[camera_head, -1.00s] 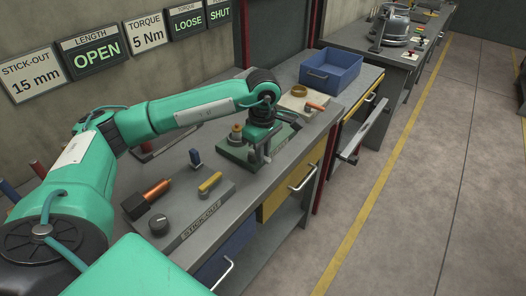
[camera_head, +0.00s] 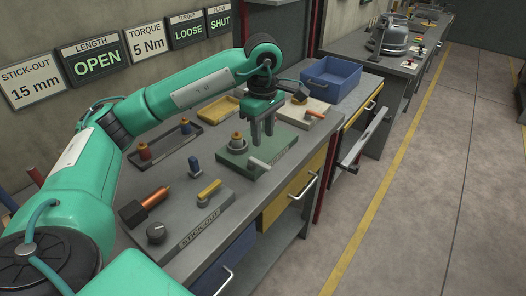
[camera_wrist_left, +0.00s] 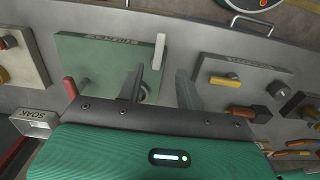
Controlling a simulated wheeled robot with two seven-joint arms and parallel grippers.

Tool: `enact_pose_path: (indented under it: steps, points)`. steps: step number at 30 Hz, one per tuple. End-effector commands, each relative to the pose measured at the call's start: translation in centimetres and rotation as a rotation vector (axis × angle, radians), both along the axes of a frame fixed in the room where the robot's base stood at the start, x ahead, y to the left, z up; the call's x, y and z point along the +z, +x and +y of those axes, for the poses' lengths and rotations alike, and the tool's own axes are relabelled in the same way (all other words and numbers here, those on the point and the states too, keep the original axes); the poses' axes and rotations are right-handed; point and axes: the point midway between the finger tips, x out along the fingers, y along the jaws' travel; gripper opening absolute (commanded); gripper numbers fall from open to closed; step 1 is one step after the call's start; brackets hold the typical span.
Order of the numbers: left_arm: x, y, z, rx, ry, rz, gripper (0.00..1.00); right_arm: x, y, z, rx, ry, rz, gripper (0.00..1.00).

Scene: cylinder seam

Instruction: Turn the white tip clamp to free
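The white tip clamp, a pale bar-like lever (camera_head: 260,165), lies at the front edge of a green plate (camera_head: 232,160) on the bench. It also shows in the left wrist view (camera_wrist_left: 159,50), standing out over the green plate (camera_wrist_left: 95,60). My left gripper (camera_head: 263,142) is above the plate, just behind and above the pale lever. In the left wrist view its two fingers (camera_wrist_left: 158,88) are apart with nothing held between them. My right gripper is not in view.
A grey STICK-OUT block (camera_head: 187,232) with a yellow lever (camera_head: 208,189) and dark knob (camera_head: 156,232) is nearer. A blue bin (camera_head: 332,78) and yellow tray (camera_head: 218,110) stand beyond. Wall signs read LENGTH OPEN (camera_head: 97,63), LOOSE (camera_head: 188,32) and SHUT (camera_head: 219,22).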

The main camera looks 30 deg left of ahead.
Motion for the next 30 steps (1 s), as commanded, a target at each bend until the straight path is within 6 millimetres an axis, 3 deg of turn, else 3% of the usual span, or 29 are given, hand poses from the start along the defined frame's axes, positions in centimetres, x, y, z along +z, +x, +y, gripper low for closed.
enact_pose_path:
  steps: [3, 9, 30]
  points:
    - [2.3, 0.0, 0.0, -0.001, -0.001, -0.004, 0.36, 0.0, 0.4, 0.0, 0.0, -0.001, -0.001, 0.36]
    - [4.1, 0.0, 0.0, -0.001, -0.001, -0.001, 0.36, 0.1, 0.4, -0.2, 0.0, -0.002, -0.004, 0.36]
    - [4.5, 0.0, 0.0, -0.001, 0.0, 0.001, 0.36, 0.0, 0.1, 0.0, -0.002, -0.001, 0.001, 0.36]
